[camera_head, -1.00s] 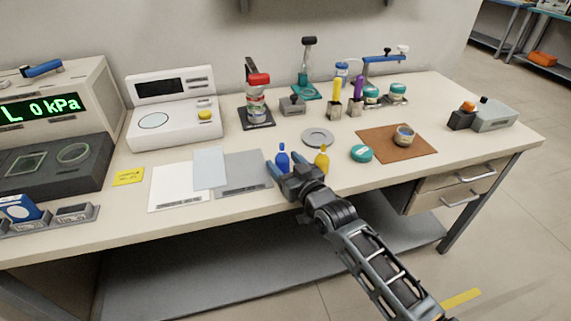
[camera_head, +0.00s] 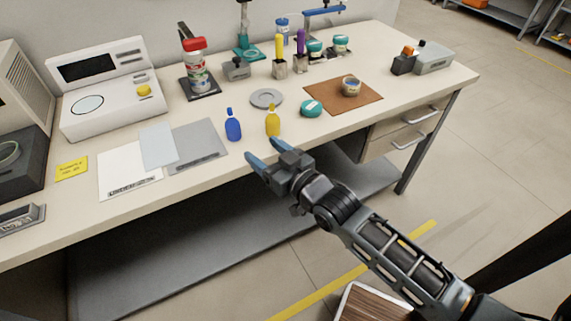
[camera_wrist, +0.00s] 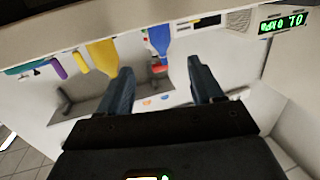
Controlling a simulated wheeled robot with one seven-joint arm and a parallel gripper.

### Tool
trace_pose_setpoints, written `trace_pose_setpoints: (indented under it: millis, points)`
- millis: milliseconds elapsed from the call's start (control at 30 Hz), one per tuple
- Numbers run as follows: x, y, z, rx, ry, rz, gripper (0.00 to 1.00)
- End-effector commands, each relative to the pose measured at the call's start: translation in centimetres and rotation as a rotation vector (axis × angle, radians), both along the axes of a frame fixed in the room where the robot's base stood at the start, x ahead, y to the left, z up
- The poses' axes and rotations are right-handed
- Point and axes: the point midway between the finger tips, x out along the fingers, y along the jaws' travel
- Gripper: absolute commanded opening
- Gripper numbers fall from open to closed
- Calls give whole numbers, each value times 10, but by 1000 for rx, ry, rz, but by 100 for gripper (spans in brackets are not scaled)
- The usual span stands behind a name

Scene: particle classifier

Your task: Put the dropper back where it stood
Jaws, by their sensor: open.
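Two small dropper-like bottles stand upright near the table's front edge: a blue bottle (camera_head: 233,127) and, to its right, a yellow bottle (camera_head: 272,121). I cannot tell which one is the dropper. My gripper (camera_head: 262,150) is open, with nothing between its blue fingers, at the front edge of the table, nearer the camera than both bottles. In the wrist view the open fingers (camera_wrist: 158,72) point toward the table; the blue bottle (camera_wrist: 160,40) shows beyond the gap between them and the yellow bottle (camera_wrist: 104,55) to the left of it.
Grey and white sheets (camera_head: 205,148) lie left of the bottles. A grey disc (camera_head: 266,98), a teal lidded jar (camera_head: 311,108) and a brown mat (camera_head: 370,99) with a small jar lie behind and right. Yellow and purple handled tools (camera_head: 280,48) stand in holders at the back.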

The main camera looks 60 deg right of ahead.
Motion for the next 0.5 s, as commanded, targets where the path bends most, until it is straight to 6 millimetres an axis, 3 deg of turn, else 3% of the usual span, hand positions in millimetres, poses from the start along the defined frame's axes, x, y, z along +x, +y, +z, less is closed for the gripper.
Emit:
trace_pose_setpoints:
  millis: [267, 367, 500]
  points:
    - [-12, 10, -3, -3, 13, 15, 66]
    - [-36, 30, -6, -9, 37, 49, 66]
    - [-87, 71, -5, -17, 81, 121, 66]
